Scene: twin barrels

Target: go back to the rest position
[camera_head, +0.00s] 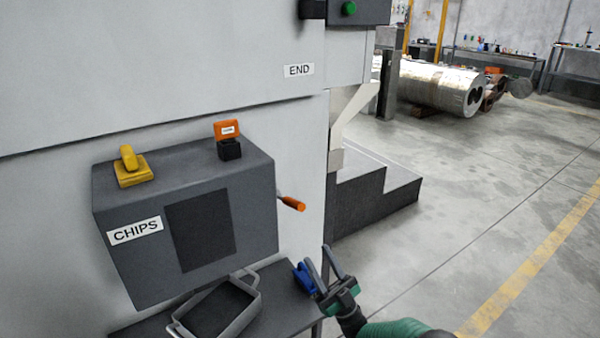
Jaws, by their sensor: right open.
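My right gripper (326,270) is at the lower middle, its two fingers apart and pointing up. No object shows between the fingers. A blue object (304,278) lies at the right end of the low dark table, just left of the fingers; whether they touch it I cannot tell. My left gripper is not in view.
A dark box labelled CHIPS (140,270) carries a yellow piece (133,172) and an orange-and-black piece (229,150). An orange-handled lever (293,204) sticks out right. Open floor (430,255) lies right.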

